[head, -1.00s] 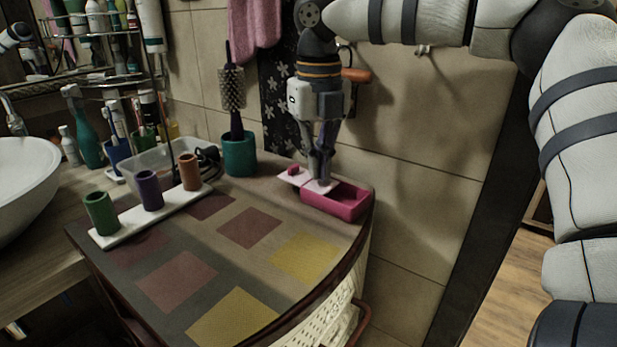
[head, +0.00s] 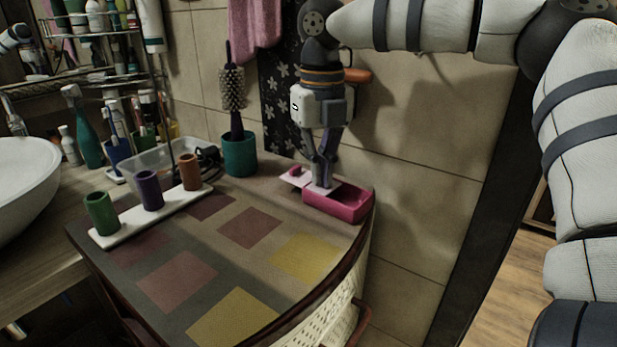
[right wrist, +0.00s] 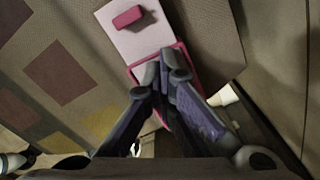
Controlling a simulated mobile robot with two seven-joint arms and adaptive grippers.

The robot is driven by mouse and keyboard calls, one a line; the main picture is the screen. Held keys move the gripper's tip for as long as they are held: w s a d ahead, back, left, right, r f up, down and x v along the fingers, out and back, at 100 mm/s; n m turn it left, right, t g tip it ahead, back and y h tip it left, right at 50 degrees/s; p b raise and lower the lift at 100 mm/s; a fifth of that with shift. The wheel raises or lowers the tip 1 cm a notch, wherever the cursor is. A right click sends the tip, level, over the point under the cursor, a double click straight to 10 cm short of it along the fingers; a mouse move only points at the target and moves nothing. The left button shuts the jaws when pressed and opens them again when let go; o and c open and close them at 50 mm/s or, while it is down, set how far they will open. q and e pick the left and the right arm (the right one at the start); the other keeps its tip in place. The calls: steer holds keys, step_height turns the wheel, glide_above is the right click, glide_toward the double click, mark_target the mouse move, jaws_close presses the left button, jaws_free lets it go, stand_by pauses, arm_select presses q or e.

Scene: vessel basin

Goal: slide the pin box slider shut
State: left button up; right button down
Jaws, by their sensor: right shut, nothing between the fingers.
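The pin box (head: 352,205) is a deep pink open tray at the back right corner of the cabinet top. Its pale pink slider (head: 287,179) sticks out past the box's left end and leaves the right part of the box open. A darker pink knob (head: 295,170) stands on the slider's outer end. My right gripper (head: 322,186) points down with its fingers shut and empty, the tips at the slider's box-side end. In the right wrist view, the fingertips (right wrist: 164,78) cover part of the box, below the slider (right wrist: 140,38) and knob (right wrist: 127,17). Exact contact is hidden. My left gripper is not in view.
A teal cup (head: 239,155) with a round brush stands left of the slider. A white strip (head: 122,229) holds green, purple and orange cups. A clear tray (head: 150,160) is behind them. The tiled wall is close behind; the cabinet's front top is clear.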

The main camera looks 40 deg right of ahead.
steer(key=shift+s+d, duration=0.1)
steer(key=shift+s, duration=0.3)
steer(key=shift+r, duration=3.5)
steer(key=shift+f, duration=0.1)
